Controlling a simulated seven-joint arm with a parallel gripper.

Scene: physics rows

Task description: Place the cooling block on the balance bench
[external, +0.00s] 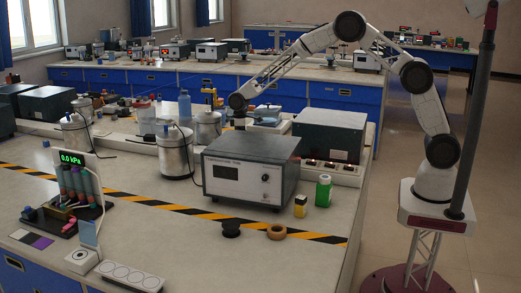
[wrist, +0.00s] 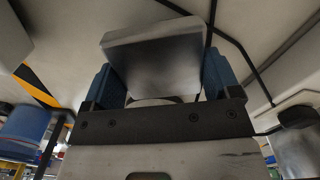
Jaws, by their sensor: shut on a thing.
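My gripper (external: 238,117) is at the far side of the near bench, behind the grey instrument box, which hides part of the area below it. In the wrist view, the blue fingers of my gripper (wrist: 160,82) are shut on a grey metal block (wrist: 153,50), which I take as the cooling block. The block sits between the two fingers and extends beyond them. I cannot make out the block in the external view. No bench carries a readable balance label, so I cannot tell which one is the balance bench.
The near bench (external: 150,222) has a yellow-black stripe. A grey instrument box (external: 235,180), metal canisters (external: 175,155), a dark green box (external: 330,135), a power strip and small bottles crowd its right half. Blue-fronted benches (external: 345,95) stand behind. The bench's front middle is mostly clear.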

